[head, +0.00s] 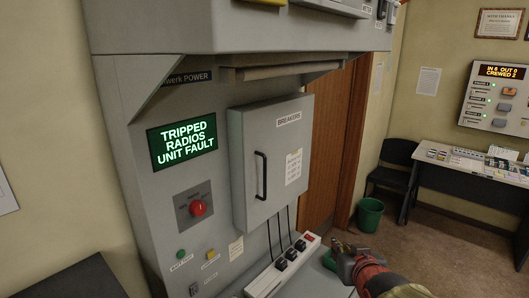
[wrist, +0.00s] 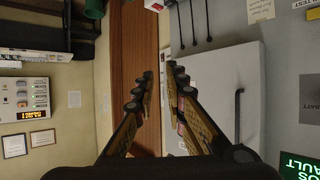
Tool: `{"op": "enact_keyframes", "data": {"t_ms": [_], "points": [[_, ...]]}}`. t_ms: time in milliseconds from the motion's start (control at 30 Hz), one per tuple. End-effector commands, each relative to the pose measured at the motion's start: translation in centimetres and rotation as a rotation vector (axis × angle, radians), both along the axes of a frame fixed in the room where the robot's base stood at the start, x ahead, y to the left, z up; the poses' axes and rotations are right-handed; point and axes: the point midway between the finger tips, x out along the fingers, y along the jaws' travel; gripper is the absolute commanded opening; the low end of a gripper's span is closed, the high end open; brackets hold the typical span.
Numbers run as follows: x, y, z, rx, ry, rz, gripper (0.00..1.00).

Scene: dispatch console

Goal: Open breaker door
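The breaker door (head: 270,165) is the grey front of a box labelled BREAKERS on the console, and it looks closed. Its black vertical handle (head: 261,176) is near the door's left edge. In the wrist view the door (wrist: 215,75) lies right of the fingers, turned on its side, with the handle (wrist: 238,115) further right. My gripper (head: 345,252) is low and right of the door in the head view, apart from it. In the wrist view my gripper (wrist: 160,73) shows a gap between its fingertips, with nothing held.
A power strip (head: 283,266) with black plugs and cables sits below the door. A red button (head: 198,208) and a green-lit screen (head: 182,137) are to the left. A brown wooden door (head: 328,150), green bin (head: 370,214) and dark chair (head: 391,172) are to the right.

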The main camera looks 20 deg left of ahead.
Motion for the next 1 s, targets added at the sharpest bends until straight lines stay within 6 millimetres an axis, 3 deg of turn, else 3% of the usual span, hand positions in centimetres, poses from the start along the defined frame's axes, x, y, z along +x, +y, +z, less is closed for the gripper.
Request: {"op": "enact_keyframes", "data": {"t_ms": [33,200,400,500,767,1000], "points": [[1.2,2.1,2.1,0.010,-0.029,0.028,0.13],[4.5,8.9,5.9,0.067,-0.167,0.113,0.13],[5.9,16.1,9.3,0.142,-0.309,0.201,0.13],[6.0,18.6,10.3,0.174,-0.360,0.232,0.13],[5.9,21.2,11.1,0.212,-0.420,0.264,0.13],[8.1,22.7,11.0,0.212,-0.422,0.264,0.13]]}}
